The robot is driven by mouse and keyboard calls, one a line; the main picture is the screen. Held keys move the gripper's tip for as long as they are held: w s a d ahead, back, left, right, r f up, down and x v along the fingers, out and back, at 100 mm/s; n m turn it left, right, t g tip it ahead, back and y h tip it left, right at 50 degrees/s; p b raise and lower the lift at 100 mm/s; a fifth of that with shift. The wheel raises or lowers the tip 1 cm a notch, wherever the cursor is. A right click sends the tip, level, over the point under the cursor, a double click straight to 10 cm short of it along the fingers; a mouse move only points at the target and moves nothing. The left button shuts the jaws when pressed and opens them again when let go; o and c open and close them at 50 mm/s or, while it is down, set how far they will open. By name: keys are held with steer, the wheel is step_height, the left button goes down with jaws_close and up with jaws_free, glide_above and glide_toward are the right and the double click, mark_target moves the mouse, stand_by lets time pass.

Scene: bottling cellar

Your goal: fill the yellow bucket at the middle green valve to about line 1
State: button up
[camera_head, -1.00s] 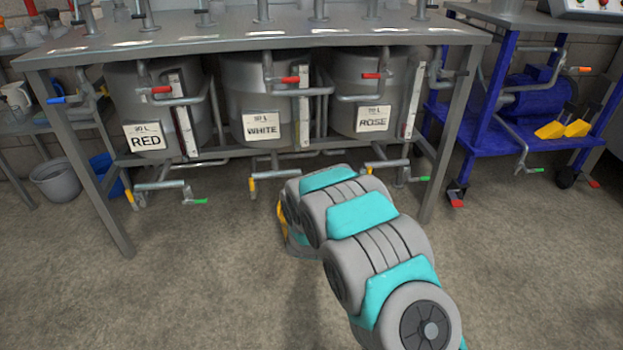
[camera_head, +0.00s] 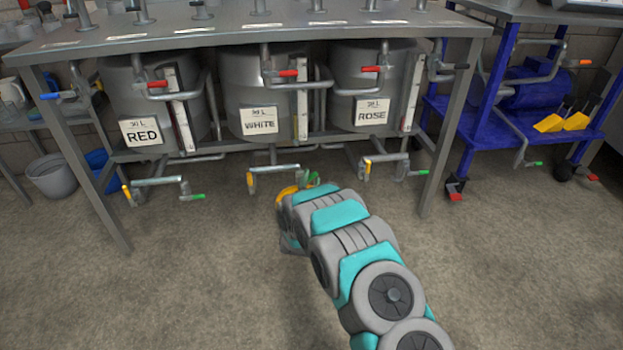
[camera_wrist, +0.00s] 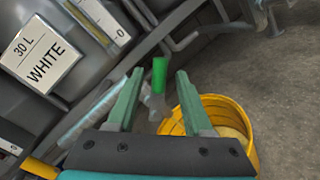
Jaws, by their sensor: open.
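The middle green valve handle (camera_wrist: 159,75) hangs under the white tank (camera_head: 256,95), labelled "30 L WHITE". In the wrist view the handle stands between the open fingers of my gripper (camera_wrist: 158,80), near their tips, with a gap on both sides. The yellow bucket (camera_wrist: 246,148) is to the right of the fingers in the wrist view. Its floor looks pale; I cannot tell whether it holds liquid. Only part of the bucket (camera_head: 287,191) shows in the head view.
The red tank (camera_head: 118,105) and rose tank (camera_head: 347,90) flank the white one, each with its own green-handled outlet. Table legs stand at left and right. A blue cart (camera_head: 520,133) is at right, a grey bucket (camera_head: 52,178) at left. The front floor is clear.

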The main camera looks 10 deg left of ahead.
steer(key=shift+w+r, duration=0.1)
steer(key=shift+w, duration=0.55)
steer(key=shift+c, duration=0.4)
jaws_close()
steer(key=shift+d, duration=0.1)
stand_by(0.5)
